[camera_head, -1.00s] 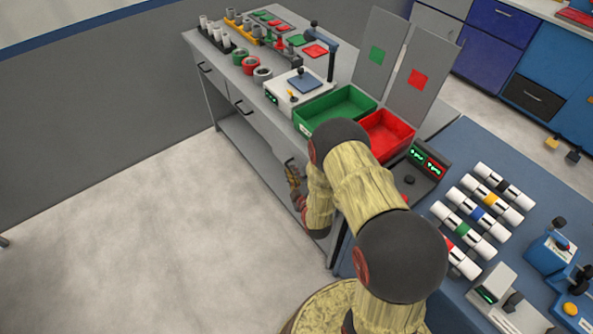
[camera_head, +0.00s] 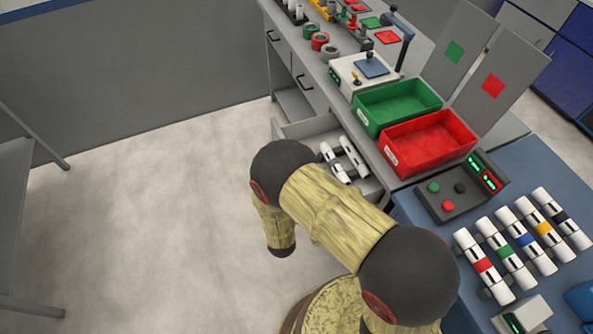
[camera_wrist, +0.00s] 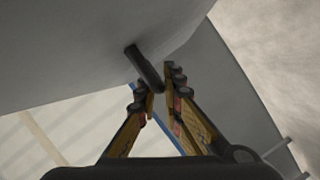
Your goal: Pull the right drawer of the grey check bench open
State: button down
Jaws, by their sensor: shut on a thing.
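The grey check bench (camera_head: 329,98) stands at upper middle in the head view. Its right drawer (camera_head: 306,126) is pulled out, with white pipes with dark bands (camera_head: 345,160) lying inside. My arm covers the drawer's front in that view, and my gripper is hidden behind it. In the wrist view, the grey drawer front (camera_wrist: 80,50) fills the upper left, with its dark bar handle (camera_wrist: 144,68) standing out from it. My gripper (camera_wrist: 159,90) is shut on the handle, one finger on each side.
A green bin (camera_head: 400,106) and a red bin (camera_head: 428,143) stand on the bench top above the drawer. A blue table (camera_head: 530,165) at right carries a control box (camera_head: 460,190) and several banded pipes. Open floor (camera_head: 150,220) lies at left; a grey table (camera_head: 15,215) stands at the left edge.

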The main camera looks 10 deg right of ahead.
jog(key=shift+s+a, duration=0.2)
jog(key=shift+a, duration=0.75)
jog(key=shift+s+a, duration=0.15)
jog(key=shift+a, duration=0.75)
jog(key=c, duration=1.9)
grip_release()
jog(key=v, duration=1.2)
